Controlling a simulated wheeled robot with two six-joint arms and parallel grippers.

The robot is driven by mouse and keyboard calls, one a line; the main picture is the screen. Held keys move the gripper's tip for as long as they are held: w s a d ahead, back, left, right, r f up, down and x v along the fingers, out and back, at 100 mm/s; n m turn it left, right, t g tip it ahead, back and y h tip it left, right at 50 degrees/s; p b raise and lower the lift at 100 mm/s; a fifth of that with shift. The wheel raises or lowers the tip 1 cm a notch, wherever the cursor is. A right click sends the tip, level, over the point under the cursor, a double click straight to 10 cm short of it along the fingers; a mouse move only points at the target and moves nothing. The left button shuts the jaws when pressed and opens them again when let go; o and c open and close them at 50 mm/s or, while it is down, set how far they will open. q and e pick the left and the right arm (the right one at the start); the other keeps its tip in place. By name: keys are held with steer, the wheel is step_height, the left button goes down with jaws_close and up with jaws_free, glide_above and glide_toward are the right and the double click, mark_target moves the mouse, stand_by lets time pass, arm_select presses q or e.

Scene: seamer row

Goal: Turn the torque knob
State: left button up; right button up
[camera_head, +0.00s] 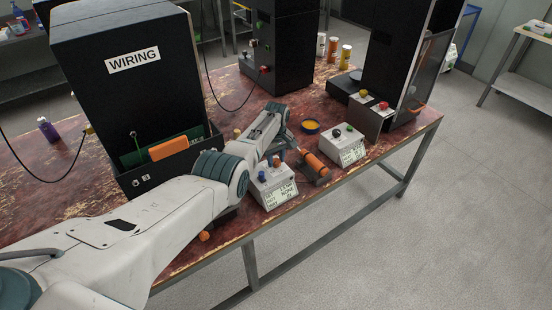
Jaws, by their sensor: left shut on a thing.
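My left arm comes in from the left, and its wrist bends down over the front of the bench. My left gripper (279,152) is small and partly hidden at the back of a white control box (276,185). The box carries a printed label that I cannot read fully. An orange cylindrical tool (315,161) lies in a dark cradle just right of the box. My right gripper is not in view.
A second white box (343,147) with dark and green knobs stands to the right. The tall black WIRING cabinet (125,80) stands left, close behind my arm. More black machines stand at the back. The bench front edge is near.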

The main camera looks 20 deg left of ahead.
mark_target(276, 161)
arm_select(q)
steer(key=o, duration=1)
steer(key=shift+c, duration=0.2)
steer(key=shift+r, duration=0.3)
step_height(276, 161, up, 10)
